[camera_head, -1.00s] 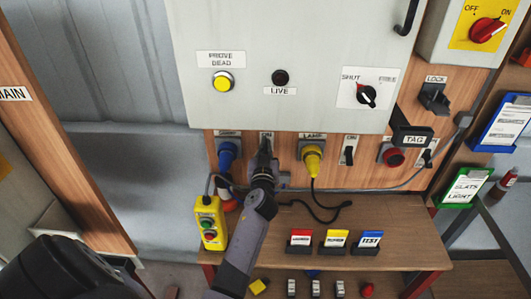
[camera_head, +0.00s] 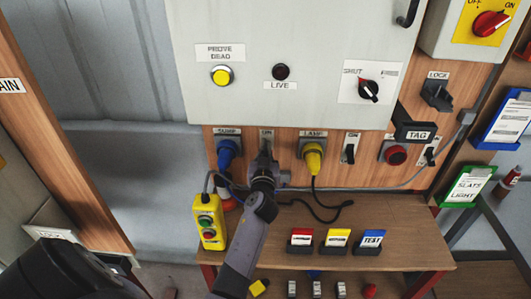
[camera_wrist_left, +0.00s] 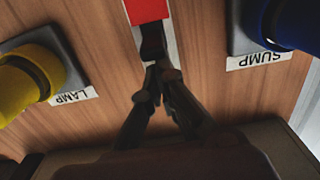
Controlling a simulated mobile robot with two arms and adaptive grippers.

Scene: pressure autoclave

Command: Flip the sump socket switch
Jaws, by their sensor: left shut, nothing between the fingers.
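The sump socket with its blue plug (camera_head: 227,152) sits on the wooden panel under a SUMP label. It also shows at the upper right of the left wrist view (camera_wrist_left: 292,25). Just right of the plug in the head view is a switch labelled ON, mostly hidden by my gripper. In the wrist view this switch (camera_wrist_left: 152,42) shows a black part and a red part on a pale plate. My left gripper (camera_wrist_left: 157,72) is shut and empty, its fingertips at or very close to the black part; contact is unclear. It also shows in the head view (camera_head: 265,158). My right gripper is out of view.
The lamp socket's yellow plug (camera_head: 313,158) is right of my gripper, with another switch (camera_head: 350,151) beyond. A shelf (camera_head: 400,245) with card holders is below; a grey cabinet (camera_head: 320,50) is above.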

